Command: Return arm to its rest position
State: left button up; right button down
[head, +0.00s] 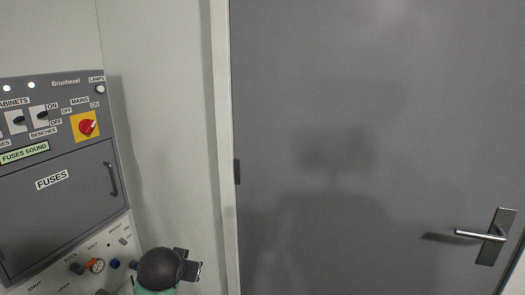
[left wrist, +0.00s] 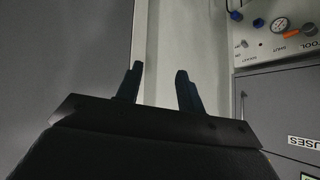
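My left gripper (head: 191,265) is at the bottom of the head view, right of the lower part of the grey control cabinet (head: 60,212). The dark round wrist and a bit of green arm show beside it. In the left wrist view the gripper's two dark fingers (left wrist: 158,88) stand apart with nothing between them, in front of the pale wall. The cabinet (left wrist: 262,95) shows at the right of that view, clear of the fingers. My right gripper is in neither view.
A large grey door (head: 370,120) with a lever handle (head: 482,235) fills the right side. The cabinet has a red mains switch (head: 88,127), a FUSES door with a handle (head: 111,179), and a lower TOOL panel with a gauge (head: 96,265). Pale wall lies between.

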pick_arm(q)
jog(key=s+d+f+g, duration=0.1)
jog(key=s+f+g, duration=0.1)
jog(key=s+f, duration=0.7)
jog(key=s+d+f+g+h, duration=0.1)
jog(key=s+d+f+g, duration=0.1)
jog(key=s+f, duration=0.7)
jog(key=s+d+f+g, duration=0.1)
jog(key=s+f+g, duration=0.2)
jog(key=s+f, duration=0.6)
jog(key=s, duration=0.9)
jog(key=shift+d+f+g, duration=0.15)
jog(key=shift+d+g, duration=0.15)
jog(key=shift+g, duration=0.1)
